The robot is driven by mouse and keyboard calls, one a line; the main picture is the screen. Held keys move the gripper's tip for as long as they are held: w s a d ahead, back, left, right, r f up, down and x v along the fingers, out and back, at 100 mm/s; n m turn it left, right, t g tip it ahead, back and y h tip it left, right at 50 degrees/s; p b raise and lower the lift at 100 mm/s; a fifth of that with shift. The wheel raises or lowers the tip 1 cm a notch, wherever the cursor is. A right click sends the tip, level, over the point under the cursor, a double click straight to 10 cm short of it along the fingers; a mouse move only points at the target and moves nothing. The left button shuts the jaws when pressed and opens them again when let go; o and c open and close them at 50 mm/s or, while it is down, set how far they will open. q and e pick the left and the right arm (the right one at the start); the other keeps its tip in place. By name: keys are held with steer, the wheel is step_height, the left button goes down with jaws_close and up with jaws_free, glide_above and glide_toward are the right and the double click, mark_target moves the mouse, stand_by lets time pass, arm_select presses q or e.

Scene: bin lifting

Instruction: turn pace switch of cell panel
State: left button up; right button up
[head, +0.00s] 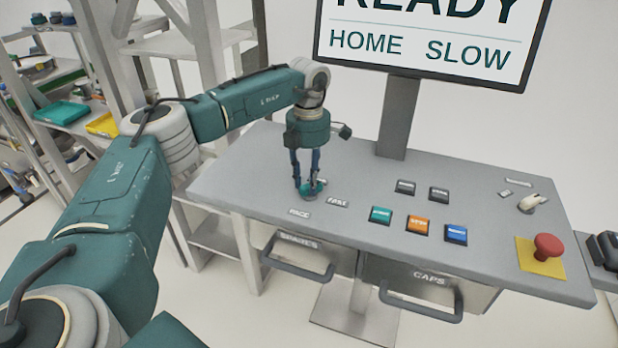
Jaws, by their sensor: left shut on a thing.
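The cell panel (345,225) is a grey console top. The pace switch (311,190) is a teal knob on its left part, between the plates PACE (299,213) and FAST (338,202). My left gripper (310,185) points straight down over it and is shut on the knob. The fingers hide part of the knob, so its pointing direction is unclear. The screen (425,40) above the panel reads READY, HOME and SLOW. My right gripper is not in view.
Teal, orange (417,226) and blue buttons and two dark ones sit right of the switch. A red emergency button (547,247) on a yellow plate and a pale selector (532,203) are at the right. Drawers SPARES (298,257) and CAPS (428,285) hang below. Shelves stand left.

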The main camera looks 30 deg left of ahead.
mark_target(307, 184)
arm_select(q)
steer(key=n, duration=0.4)
steer(key=shift+a+r+n, duration=0.1)
steer(key=shift+r+n, duration=0.05)
steer(key=shift+n, duration=0.15)
steer(key=n, duration=0.4)
steer(key=shift+s+p, duration=0.15)
steer(key=shift+p, duration=0.25)
steer(key=shift+n, duration=0.3)
steer(key=o, duration=0.9)
steer(key=shift+o, duration=1.3)
step_height(307, 184, up, 12)
steer(key=shift+s, duration=0.15)
